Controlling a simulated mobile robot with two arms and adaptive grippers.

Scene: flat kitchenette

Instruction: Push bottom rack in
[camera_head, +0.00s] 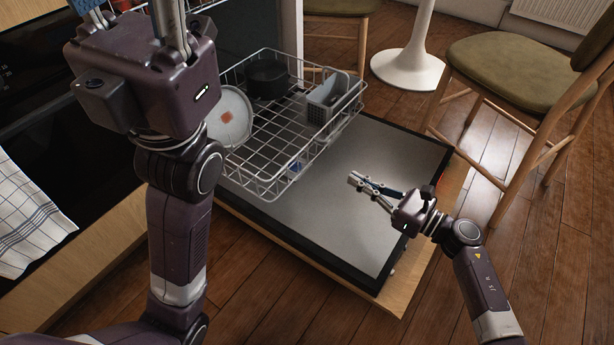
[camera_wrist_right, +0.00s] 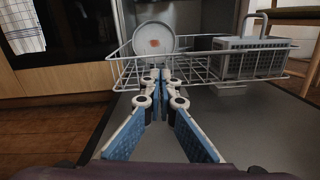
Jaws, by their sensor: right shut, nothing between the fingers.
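The bottom rack (camera_head: 281,187) is a grey wire basket, pulled out over the open dishwasher door (camera_head: 352,200). It holds a plate (camera_head: 229,118), a dark pot (camera_head: 267,78) and a grey cutlery basket (camera_head: 333,98). In the right wrist view the rack (camera_wrist_right: 123,67) is ahead, with the plate (camera_wrist_right: 153,39) inside. My right gripper (camera_head: 353,180) is shut and empty above the door, in front of the rack; its fingertips (camera_wrist_right: 161,74) appear close to the rack's front wires, and contact is unclear. My left arm is raised at the left; its fingertips are cut off by the top edge.
Chairs (camera_head: 520,75) and a white pedestal table base (camera_head: 407,66) stand right of and behind the door. A checked towel (camera_head: 28,215) hangs at the left. The door surface in front of the rack is bare.

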